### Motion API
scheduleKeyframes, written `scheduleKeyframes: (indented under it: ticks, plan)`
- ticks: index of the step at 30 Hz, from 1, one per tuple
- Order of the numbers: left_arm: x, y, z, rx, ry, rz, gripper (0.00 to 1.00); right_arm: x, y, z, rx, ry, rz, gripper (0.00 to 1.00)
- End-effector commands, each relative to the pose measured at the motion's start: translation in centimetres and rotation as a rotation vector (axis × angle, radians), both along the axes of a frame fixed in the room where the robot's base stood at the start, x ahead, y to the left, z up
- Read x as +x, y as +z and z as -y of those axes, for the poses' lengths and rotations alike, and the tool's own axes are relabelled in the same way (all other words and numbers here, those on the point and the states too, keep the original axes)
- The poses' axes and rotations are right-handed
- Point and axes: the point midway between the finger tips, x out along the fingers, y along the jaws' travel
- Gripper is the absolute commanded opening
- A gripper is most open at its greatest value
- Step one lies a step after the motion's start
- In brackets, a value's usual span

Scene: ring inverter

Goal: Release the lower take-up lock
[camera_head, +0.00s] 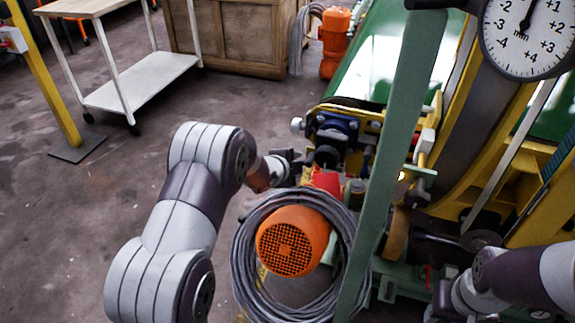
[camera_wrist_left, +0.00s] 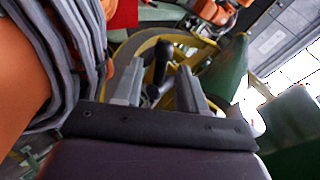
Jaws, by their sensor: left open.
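My left gripper (camera_head: 292,158) reaches in beside the yellow take-up end of the machine. In the left wrist view the left gripper (camera_wrist_left: 160,88) is open, its two grey fingers apart. A black lever or handle (camera_wrist_left: 162,62) shows between and beyond the fingertips; I cannot tell whether they touch it. In the head view dark round hardware (camera_head: 327,156) and a blue block (camera_head: 338,124) lie just right of the gripper. Which part is the lower take-up lock is not clear. My right gripper (camera_head: 442,303) is small and dark at the lower right.
An orange motor (camera_head: 292,241) ringed by a grey cable coil (camera_head: 247,266) stands below the left gripper. A green upright (camera_head: 398,150) crosses the view. A dial gauge (camera_head: 527,35) hangs top right. A white cart (camera_head: 135,92) stands at the back left; the left floor is clear.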

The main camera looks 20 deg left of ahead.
Motion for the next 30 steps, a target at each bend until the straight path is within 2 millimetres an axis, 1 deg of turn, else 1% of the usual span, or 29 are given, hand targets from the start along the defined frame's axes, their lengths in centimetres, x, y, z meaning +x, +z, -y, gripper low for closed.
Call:
scheduleKeyframes:
  ticks: [1, 6, 9, 13, 18, 30]
  plan:
    - [-0.8, 1.0, -0.2, 0.000, 0.002, 0.001, 0.41, 0.0, 0.7, 0.0, 0.000, 0.000, 0.000, 0.43]
    - [-4.6, 3.6, -0.9, 0.000, 0.002, -0.001, 0.41, 0.0, 2.1, 0.0, 0.000, 0.000, 0.000, 0.43]
    - [-6.6, 4.9, -1.3, 0.001, 0.002, 0.000, 0.41, 0.0, 2.7, 0.0, 0.000, 0.000, 0.000, 0.43]
    - [-8.5, 5.9, -1.6, 0.001, 0.001, -0.001, 0.41, 0.0, 3.2, 0.0, 0.000, 0.000, 0.000, 0.43]
    - [-9.4, 6.2, -1.7, 0.002, 0.001, -0.001, 0.41, 0.0, 3.3, 0.0, 0.000, 0.000, 0.000, 0.43]
    - [-9.4, 6.2, -1.7, -0.001, 0.002, -0.002, 0.41, 0.0, 3.3, 0.0, 0.000, 0.000, 0.000, 0.43]
